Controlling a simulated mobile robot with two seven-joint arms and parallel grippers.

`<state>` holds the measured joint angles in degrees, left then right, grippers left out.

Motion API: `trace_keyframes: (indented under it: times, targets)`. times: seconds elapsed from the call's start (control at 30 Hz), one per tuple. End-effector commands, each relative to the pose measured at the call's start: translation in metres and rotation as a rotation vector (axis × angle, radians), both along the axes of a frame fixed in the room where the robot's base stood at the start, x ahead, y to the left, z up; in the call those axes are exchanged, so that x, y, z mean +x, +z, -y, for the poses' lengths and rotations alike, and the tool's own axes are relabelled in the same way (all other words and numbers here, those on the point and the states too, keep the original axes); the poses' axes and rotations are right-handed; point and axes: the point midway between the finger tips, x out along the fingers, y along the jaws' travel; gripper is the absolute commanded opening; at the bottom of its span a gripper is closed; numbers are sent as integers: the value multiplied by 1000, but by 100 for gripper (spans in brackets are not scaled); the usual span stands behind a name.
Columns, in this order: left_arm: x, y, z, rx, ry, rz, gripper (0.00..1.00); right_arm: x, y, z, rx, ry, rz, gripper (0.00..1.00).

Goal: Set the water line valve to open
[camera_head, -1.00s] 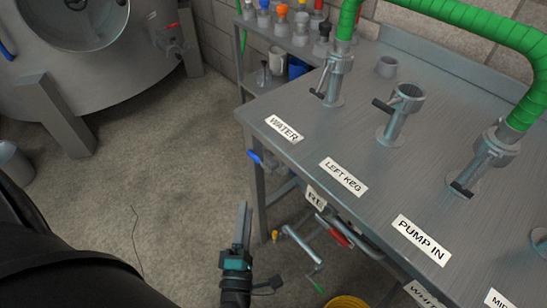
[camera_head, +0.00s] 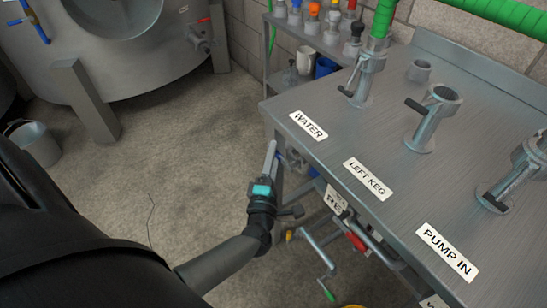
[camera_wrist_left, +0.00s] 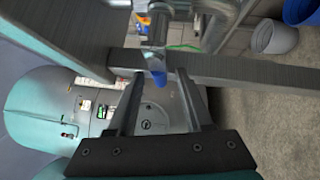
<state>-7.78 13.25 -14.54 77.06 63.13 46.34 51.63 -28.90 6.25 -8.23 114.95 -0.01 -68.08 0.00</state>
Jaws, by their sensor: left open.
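The WATER label (camera_head: 308,126) is on the near left corner of the steel table, in front of an upright coupling (camera_head: 366,76) with a green hose. Below that edge is the water line valve; most of it is hidden behind my left gripper (camera_head: 273,160) in the head view. In the left wrist view, the valve's blue handle (camera_wrist_left: 158,74) shows end-on between the fingertips of my left gripper (camera_wrist_left: 159,92). The fingers are open, one on each side, and I see no clear contact. My right gripper is not in view.
The steel table (camera_head: 392,132) bears LEFT KEG and PUMP IN labels and more couplings. Below it are a red-handled valve (camera_head: 355,241) and pipes. A large steel tank (camera_head: 150,50) and a bucket (camera_head: 36,145) stand left.

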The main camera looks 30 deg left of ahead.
Motion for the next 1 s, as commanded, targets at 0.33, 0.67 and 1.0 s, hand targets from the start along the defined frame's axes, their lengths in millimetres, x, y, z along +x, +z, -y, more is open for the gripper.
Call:
trace_keyframes:
  times: [0.33, 0.67, 1.0]
  targets:
    - [0, 0, 0, 0, 0, 0, 36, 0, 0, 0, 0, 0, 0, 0]
    - [0, 0, 0, 0, 0, 0, 0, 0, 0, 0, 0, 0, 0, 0]
    - [0, 0, 0, 0, 0, 0, 0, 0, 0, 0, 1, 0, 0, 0]
